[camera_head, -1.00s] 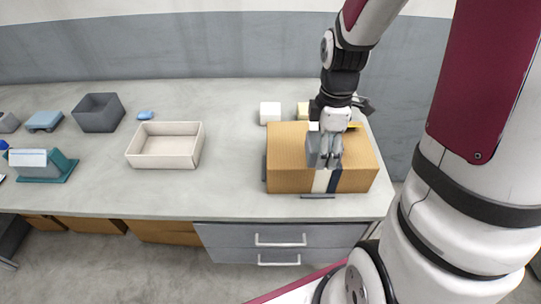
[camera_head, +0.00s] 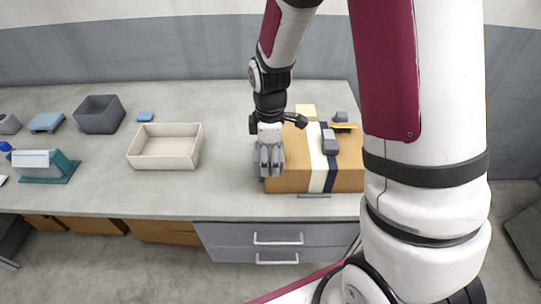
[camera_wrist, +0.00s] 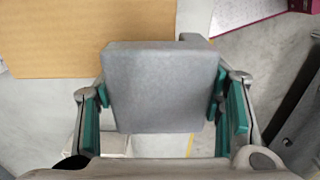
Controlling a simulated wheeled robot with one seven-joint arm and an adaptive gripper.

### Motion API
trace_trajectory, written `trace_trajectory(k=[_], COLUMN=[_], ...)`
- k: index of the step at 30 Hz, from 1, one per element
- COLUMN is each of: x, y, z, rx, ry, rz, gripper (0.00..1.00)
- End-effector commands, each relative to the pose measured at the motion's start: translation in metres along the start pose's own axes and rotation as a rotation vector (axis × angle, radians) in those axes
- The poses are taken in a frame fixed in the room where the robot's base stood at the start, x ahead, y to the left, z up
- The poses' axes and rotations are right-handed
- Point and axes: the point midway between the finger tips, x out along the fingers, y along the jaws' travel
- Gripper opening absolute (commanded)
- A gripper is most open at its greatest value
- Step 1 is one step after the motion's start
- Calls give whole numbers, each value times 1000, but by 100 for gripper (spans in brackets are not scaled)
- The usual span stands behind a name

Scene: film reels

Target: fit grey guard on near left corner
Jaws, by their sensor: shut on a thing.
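My gripper (camera_head: 270,160) is at the left end of the brown box (camera_head: 290,181) in the head view, near its near left corner. It is shut on the grey guard (camera_wrist: 155,90), which fills the middle of the wrist view between teal finger pads. The guard's grey side also shows in the head view (camera_head: 257,160), partly behind my fingers. In the wrist view the box (camera_wrist: 60,40) lies behind the guard, at upper left. Whether the guard touches the box cannot be told; the fingers hide part of the corner.
White and navy bands cross the box, with a grey block (camera_head: 330,143) and a yellow piece (camera_head: 345,126) on the right. A cream block (camera_head: 306,110) stands behind. A beige tray (camera_head: 165,162) lies left, with clear table between it and the box.

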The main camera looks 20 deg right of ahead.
Motion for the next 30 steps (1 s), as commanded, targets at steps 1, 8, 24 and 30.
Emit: trace_trajectory(k=[1, 8, 24, 30], x=[1, 1, 13, 13], y=[0, 0, 0, 0], z=[0, 0, 0, 0], rx=[0, 0, 0, 0], ry=[0, 0, 0, 0], rz=[0, 1, -1, -1], gripper=[33, 33, 63, 81])
